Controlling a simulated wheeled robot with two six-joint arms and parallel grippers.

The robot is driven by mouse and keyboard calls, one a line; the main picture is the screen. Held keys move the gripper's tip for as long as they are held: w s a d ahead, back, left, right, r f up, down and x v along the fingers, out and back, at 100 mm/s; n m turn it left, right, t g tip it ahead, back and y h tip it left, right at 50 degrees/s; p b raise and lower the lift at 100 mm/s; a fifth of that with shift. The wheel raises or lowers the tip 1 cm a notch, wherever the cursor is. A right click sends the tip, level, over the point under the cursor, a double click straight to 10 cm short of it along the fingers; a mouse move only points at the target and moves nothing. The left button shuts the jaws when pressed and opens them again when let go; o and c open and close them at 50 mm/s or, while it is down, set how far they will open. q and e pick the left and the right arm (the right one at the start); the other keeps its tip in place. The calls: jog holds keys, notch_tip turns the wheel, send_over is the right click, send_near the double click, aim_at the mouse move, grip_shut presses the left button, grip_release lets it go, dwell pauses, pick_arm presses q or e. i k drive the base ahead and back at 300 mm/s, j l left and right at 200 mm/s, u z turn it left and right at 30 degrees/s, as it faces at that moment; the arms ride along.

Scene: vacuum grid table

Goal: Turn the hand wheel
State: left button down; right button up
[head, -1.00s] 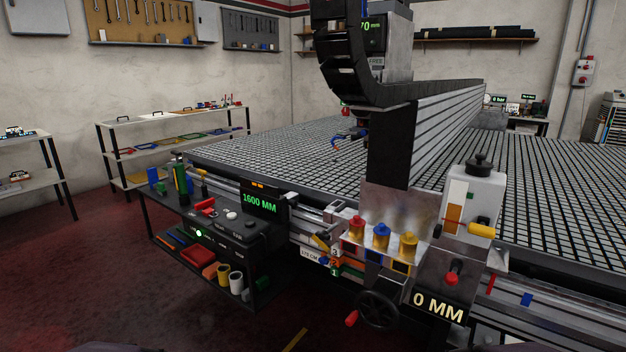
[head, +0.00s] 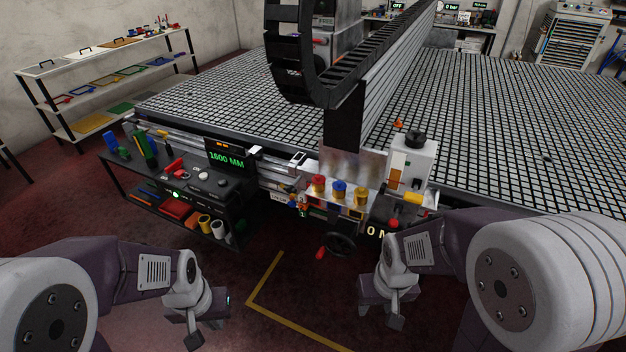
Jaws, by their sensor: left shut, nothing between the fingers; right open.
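The hand wheel (head: 341,244) is a black wheel with a red handle (head: 320,253) at its lower left. It sits low on the front of the machine, under the red, blue and yellow knobs. My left gripper (head: 195,338) points down at the lower left, well apart from the wheel, shut and empty. My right gripper (head: 392,335) points down, below and to the right of the wheel, apart from it. It is open, with nothing seen in it.
The grid table (head: 480,120) with its gantry (head: 345,120) fills the back. A dark cart (head: 190,190) with tools and cups stands left of the wheel. A yellow line (head: 262,280) marks the red floor. The floor between my arms is clear.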

aim_at(338, 245)
jog(key=j+z, duration=0.25)
jog(key=k+j+z, duration=0.1)
jog(key=j+z, duration=0.15)
jog(key=j, duration=0.2)
jog(key=k+j+z, duration=0.1)
jog(key=j+z, duration=0.2)
jog(key=k+j+z, duration=0.25)
jog(key=j, duration=0.15)
jog(key=i, duration=0.1)
